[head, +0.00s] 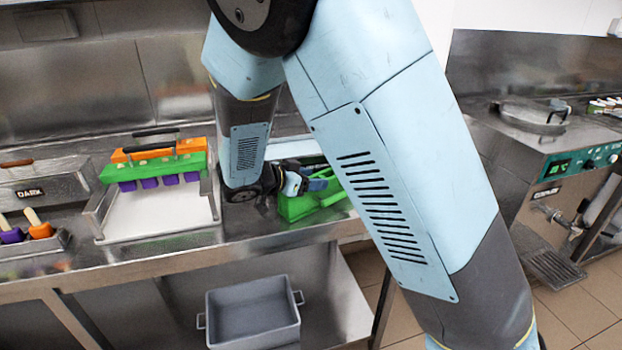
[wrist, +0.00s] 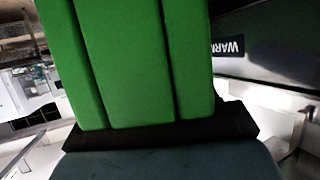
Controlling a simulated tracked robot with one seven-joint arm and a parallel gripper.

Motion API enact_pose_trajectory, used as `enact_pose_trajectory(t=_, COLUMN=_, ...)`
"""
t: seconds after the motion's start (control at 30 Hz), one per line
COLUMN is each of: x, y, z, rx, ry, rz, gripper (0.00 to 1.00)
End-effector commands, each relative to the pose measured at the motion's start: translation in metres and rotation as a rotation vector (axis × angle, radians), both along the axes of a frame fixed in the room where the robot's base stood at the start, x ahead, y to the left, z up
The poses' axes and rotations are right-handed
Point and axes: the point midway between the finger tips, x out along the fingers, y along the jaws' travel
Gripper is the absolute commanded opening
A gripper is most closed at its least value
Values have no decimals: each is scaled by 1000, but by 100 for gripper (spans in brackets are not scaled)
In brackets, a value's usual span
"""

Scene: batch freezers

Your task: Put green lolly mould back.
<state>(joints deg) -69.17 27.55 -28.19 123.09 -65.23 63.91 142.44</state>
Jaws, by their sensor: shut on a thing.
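A green ridged mould (head: 312,203) is at my gripper (head: 305,184), low over the counter right of the centre. My gripper is shut on it. In the wrist view the green mould (wrist: 140,60) fills the upper middle, with its grooves upright in the picture and the dark gripper edge below it. My arm hides part of the area around it in the head view. At the left, another green piece (head: 150,170) with purple blocks under it and an orange piece (head: 150,152) behind it sit over a metal-framed tray (head: 150,236).
A bin labelled DARK (head: 45,190) and a small rack with orange and purple lollies (head: 38,232) stand at far left. A grey tub (head: 252,312) is below the counter. A freezer machine (head: 560,165) is at right. A WARM label (wrist: 229,47) shows in the wrist view.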

Motion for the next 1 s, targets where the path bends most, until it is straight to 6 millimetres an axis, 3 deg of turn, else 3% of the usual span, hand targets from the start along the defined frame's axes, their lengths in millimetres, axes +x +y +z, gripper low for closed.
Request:
enact_pose_trajectory(t=0.3, x=0, y=-1, z=-1, rx=1, ry=2, rz=-3, gripper=83)
enact_pose_trajectory(t=0.67, x=-4, y=6, z=2, rx=3, ry=2, rz=1, gripper=83)
enact_pose_trajectory(t=1.0, x=-39, y=50, z=24, rx=3, ry=1, rz=4, gripper=83)
